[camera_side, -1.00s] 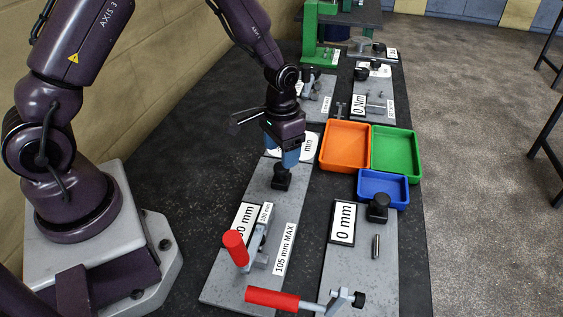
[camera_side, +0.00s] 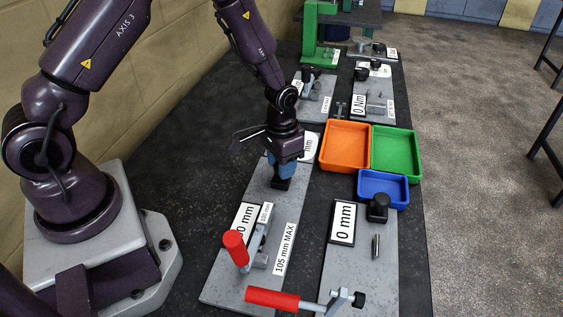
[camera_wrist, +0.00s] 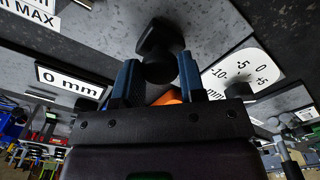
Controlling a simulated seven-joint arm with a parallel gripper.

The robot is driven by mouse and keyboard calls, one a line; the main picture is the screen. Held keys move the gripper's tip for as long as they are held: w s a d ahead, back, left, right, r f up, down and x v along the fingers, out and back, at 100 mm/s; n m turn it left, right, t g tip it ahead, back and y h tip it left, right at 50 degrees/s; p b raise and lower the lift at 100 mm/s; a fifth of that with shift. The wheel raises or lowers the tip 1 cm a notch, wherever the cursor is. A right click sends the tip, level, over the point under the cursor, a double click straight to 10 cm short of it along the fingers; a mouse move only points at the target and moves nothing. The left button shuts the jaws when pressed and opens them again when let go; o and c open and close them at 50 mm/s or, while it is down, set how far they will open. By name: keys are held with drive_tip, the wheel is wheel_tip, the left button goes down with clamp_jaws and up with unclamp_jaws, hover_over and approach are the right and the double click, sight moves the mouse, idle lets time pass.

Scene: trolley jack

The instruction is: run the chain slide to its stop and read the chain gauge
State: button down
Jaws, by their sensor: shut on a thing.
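My gripper (camera_side: 281,168) points down over a grey plate (camera_side: 290,212) and is shut on a black knob (camera_side: 281,184), which stands up from that plate. In the wrist view the knob (camera_wrist: 160,42) sits between my blue fingers (camera_wrist: 158,85). A white dial marked in mm (camera_wrist: 243,68), with -10, -5, 0 and +5 visible, is beside the fingers; my gripper partly hides it in the side view (camera_side: 311,148). The plate carries a partly hidden "mm" display (camera_side: 243,222) and a "105 mm MAX" label (camera_side: 286,249). Which part is the chain gauge I cannot tell.
A red-handled lever (camera_side: 236,248) stands on the same plate, another (camera_side: 272,298) at the front. A second plate to the right has a "0 mm" display (camera_side: 343,222) and a black knob (camera_side: 378,207). Orange (camera_side: 345,124), green (camera_side: 416,150) and blue (camera_side: 404,205) trays lie right of my gripper.

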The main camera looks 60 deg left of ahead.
drive_tip(key=shift+w+a, duration=1.95)
drive_tip(key=shift+a, duration=0.05)
drive_tip(key=c, duration=0.7)
unclamp_jaws()
wheel_tip(320, 180, up, 13)
drive_tip(key=shift+s+d, duration=0.1)
drive_tip(key=shift+d, duration=0.05)
